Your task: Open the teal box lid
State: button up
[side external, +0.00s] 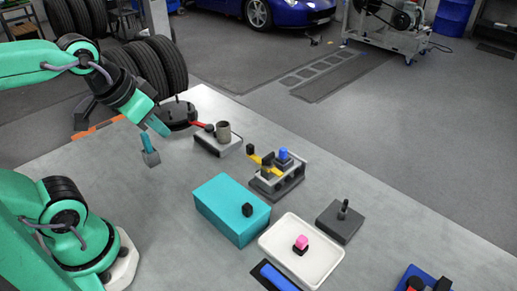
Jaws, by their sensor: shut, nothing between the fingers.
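The teal box (226,213) stands on the grey table near the middle of the side view. Its top is closed, with a small black knob (247,209) on the lid near the right side. My gripper (160,128) is up and to the left of the box, in the air and well apart from it. It is shut and empty. The inside of the box is hidden.
A small grey block with a teal upright piece (150,153) is near my gripper. A white tray (326,272) holding a pink-topped piece (301,244) is close to the box. A grey rack (291,184) stands behind, with a dark block (340,222) to the right.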

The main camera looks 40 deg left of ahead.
jog(key=o, duration=0.7)
jog(key=shift+w+d, duration=0.1)
jog(key=shift+o, duration=0.2)
jog(key=shift+w+d+f+m, duration=0.1)
jog(key=shift+w+d+m, duration=0.3)
jog(key=shift+m, duration=0.3)
jog(key=m+g, duration=0.6)
jog(key=m, duration=1.1)
send_over(247, 205)
notch_tip(247, 205, down, 10)
jog(key=shift+d+r, duration=0.1)
jog(key=shift+r, duration=0.15)
jog(key=shift+f, duration=0.1)
jog(key=shift+f, duration=3.8)
grip_shut()
